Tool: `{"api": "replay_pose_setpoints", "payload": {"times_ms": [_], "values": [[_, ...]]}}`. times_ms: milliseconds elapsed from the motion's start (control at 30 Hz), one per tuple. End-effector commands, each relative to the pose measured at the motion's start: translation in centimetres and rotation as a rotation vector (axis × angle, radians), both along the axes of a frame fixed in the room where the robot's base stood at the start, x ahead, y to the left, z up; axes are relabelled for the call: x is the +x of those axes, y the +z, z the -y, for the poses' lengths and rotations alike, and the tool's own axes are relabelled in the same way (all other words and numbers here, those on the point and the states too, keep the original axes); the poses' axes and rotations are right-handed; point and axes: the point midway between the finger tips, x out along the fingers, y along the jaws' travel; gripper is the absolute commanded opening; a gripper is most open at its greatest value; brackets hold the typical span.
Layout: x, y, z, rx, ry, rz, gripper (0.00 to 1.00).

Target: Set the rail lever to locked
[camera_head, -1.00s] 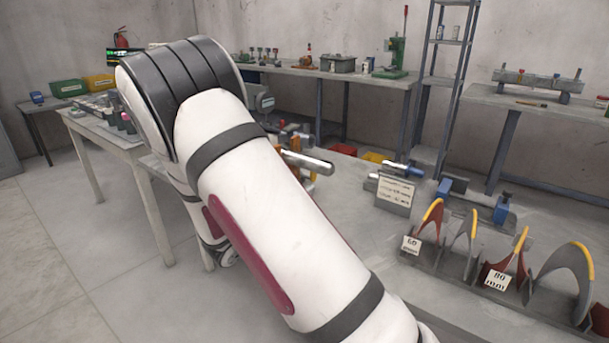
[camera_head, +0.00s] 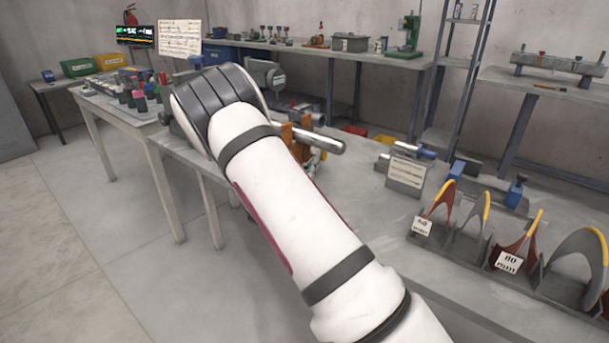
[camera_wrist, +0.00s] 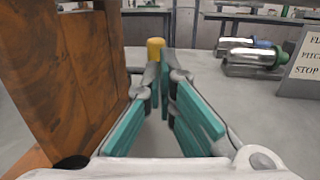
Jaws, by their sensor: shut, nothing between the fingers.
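My gripper (camera_wrist: 165,68) shows in the wrist view with its teal-padded fingers converging to a shut tip, nothing between them. A yellow rounded cap (camera_wrist: 155,46) stands just beyond the fingertips; I cannot tell whether they touch, or whether it belongs to the rail lever. A large worn orange block (camera_wrist: 70,75) stands close on the left of the gripper. In the head view my arm hides the gripper and part of the machine. Orange machine parts (camera_head: 305,124) and a silver bar (camera_head: 318,141) show beyond the arm. The lever's setting cannot be read.
A sign (camera_wrist: 302,62) and silver cylinders (camera_wrist: 248,56) stand at the right of the wrist view. In the head view, a rack of yellow-topped arched pieces (camera_head: 575,262) is at right. A table with coloured bottles (camera_head: 140,98) is at left. The bench has clear grey surface (camera_head: 360,195).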

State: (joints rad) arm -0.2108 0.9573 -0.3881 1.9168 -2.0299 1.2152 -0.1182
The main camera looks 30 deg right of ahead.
Motion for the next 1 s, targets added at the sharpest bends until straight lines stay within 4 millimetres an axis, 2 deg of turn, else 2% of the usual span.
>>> {"api": "replay_pose_setpoints", "payload": {"times_ms": [100, 233, 767, 1000], "values": [[0.9, 0.1, 1.7, -0.002, -0.002, 0.001, 0.0], [1.5, 0.2, 2.8, -0.001, -0.001, 0.001, 0.0], [1.8, 0.3, 3.5, -0.001, 0.0, -0.002, 0.0], [1.8, 0.4, 6.1, -0.003, 0.0, -0.003, 0.0]]}}
